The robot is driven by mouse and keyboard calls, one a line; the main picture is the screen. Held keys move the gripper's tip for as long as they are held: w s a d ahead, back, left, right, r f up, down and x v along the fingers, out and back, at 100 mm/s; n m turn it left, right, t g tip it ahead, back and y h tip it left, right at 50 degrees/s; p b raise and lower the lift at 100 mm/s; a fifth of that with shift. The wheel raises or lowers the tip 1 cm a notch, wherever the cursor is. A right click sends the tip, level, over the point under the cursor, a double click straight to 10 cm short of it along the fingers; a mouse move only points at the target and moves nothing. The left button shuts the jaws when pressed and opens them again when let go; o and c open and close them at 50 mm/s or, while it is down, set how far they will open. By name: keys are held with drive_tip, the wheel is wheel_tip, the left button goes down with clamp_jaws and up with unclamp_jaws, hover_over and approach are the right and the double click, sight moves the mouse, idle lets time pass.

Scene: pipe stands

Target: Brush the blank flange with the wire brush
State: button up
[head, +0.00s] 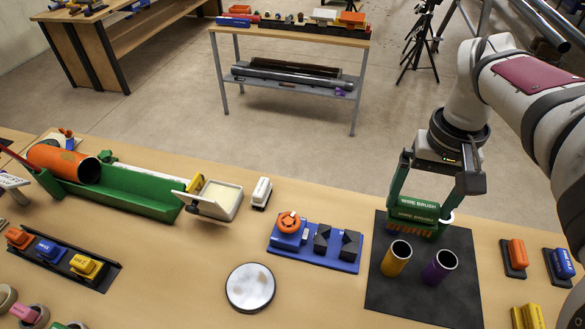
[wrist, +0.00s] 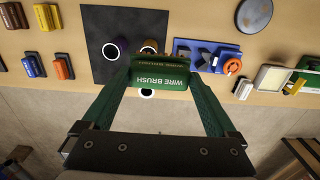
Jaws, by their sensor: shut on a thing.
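The wire brush (head: 412,203) is a green block labelled WIRE BRUSH, with orange-brown bristles facing down. My gripper (head: 420,209) is shut on it, one finger on each side. In the wrist view the brush (wrist: 160,82) sits between the green fingers. It is over the back of the dark mat, behind two upright tubes; I cannot tell if it touches the mat. A round grey metal disc, which looks like the blank flange (head: 250,287), lies flat on the table, left of the mat and apart from the brush. It also shows in the wrist view (wrist: 262,14).
The dark mat (head: 395,300) holds a yellow tube (head: 396,260) and a purple tube (head: 439,267) close to the brush. A blue fixture with an orange knob (head: 315,247) stands between mat and disc. Small blocks lie at right. Table around the disc is mostly clear.

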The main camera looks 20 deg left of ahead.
drive_tip(key=shift+a+f, duration=0.1)
drive_tip(key=shift+a, duration=0.05)
idle(0.3)
drive_tip(key=s+a+f+n, duration=0.1)
drive_tip(key=a+f+n, duration=0.5)
drive_tip(key=a, duration=0.9)
drive_tip(key=s+a+f+n, duration=0.4)
drive_tip(key=s+a+f, duration=0.6)
drive_tip(key=a, duration=0.4)
wheel_tip(320, 180, down, 5)
drive_tip(key=shift+d+f, duration=0.15)
drive_tip(key=shift+w+d, duration=0.3)
drive_tip(key=shift+w, duration=0.2)
drive_tip(key=shift+w+d, duration=0.5)
drive_tip(key=shift+f, duration=0.7)
